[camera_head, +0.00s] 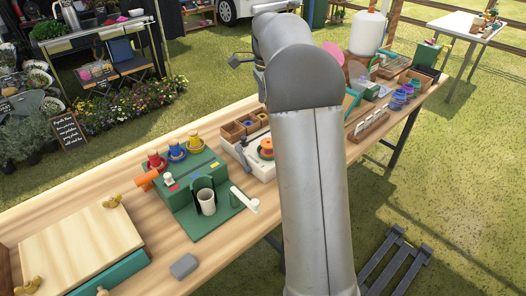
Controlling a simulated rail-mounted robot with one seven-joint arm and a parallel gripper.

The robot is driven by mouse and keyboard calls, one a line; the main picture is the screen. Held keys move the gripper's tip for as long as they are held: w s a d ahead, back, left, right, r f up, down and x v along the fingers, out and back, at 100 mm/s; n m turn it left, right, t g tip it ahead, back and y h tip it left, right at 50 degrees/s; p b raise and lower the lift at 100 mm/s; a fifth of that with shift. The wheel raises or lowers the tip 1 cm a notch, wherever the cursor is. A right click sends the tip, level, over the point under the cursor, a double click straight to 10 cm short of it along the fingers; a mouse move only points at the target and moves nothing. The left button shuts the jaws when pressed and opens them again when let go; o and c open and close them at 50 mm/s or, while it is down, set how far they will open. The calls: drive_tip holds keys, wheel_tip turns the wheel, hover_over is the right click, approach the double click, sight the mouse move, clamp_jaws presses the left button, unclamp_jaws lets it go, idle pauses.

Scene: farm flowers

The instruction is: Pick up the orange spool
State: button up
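A small round orange thing (266,146), which looks like the orange spool, sits on a pale tray (262,167) on the long wooden table, just left of my arm. Its right side is close to my arm's outline, and I cannot make out its details. My gripper (238,60) seems to be the small dark part showing left of my arm's upper end. It appears high above the table and apart from the orange thing. Its fingers are too small to tell open from shut.
Left of the tray stands a green box (190,180) with red, blue and yellow knobs, and a white cup (206,201). A wooden divided box (240,126) is behind the tray. Purple and blue stacked pieces (401,98) stand right of my arm. My arm hides the table's middle.

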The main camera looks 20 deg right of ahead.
hover_over(267, 142)
drive_tip(key=f, duration=0.8)
drive_tip(key=shift+s+a+f, duration=0.2)
drive_tip(key=shift+f, duration=0.2)
drive_tip(key=shift+w+d+f+p, duration=0.1)
drive_tip(key=shift+f+p, duration=0.15)
drive_tip(key=shift+f, duration=1.1)
drive_tip(key=shift+d+f+p, duration=0.1)
drive_tip(key=shift+f+p, duration=0.1)
drive_tip(key=shift+f, duration=1.15)
drive_tip(key=c, duration=1)
